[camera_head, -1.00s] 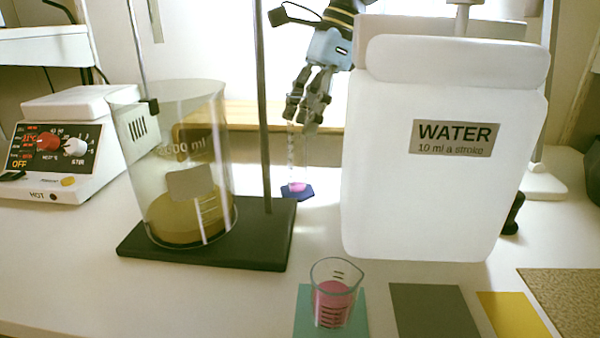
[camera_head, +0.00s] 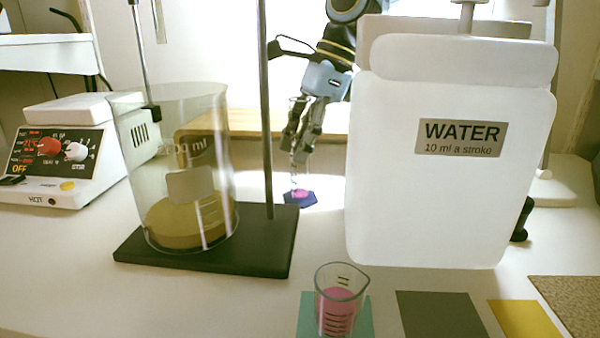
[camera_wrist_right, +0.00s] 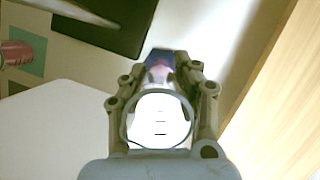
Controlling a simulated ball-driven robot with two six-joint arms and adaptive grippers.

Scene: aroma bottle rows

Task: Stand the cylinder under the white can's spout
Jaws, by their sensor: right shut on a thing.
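The cylinder is a clear, slim measuring cylinder with a blue hexagonal foot (camera_head: 300,197) and pink liquid low inside. It stands upright behind the stand, left of the white can (camera_head: 440,205), which is labelled WATER. My right gripper (camera_head: 299,160) is shut around the cylinder's tube from above. In the right wrist view the cylinder's round mouth (camera_wrist_right: 160,120) lies between the two fingers, with the blue foot beyond. I cannot tell whether the foot touches the table. A pump stem (camera_head: 466,16) rises from the can's top; its spout is not clearly visible. My left gripper is not in view.
A large glass beaker (camera_head: 185,120) stands on the dark stand base (camera_head: 205,252), with an upright rod beside it. A small beaker of pink liquid (camera_head: 338,308) sits on a teal mat at the front. A hotplate stirrer (camera_head: 70,160) is at left. Grey and yellow mats lie front right.

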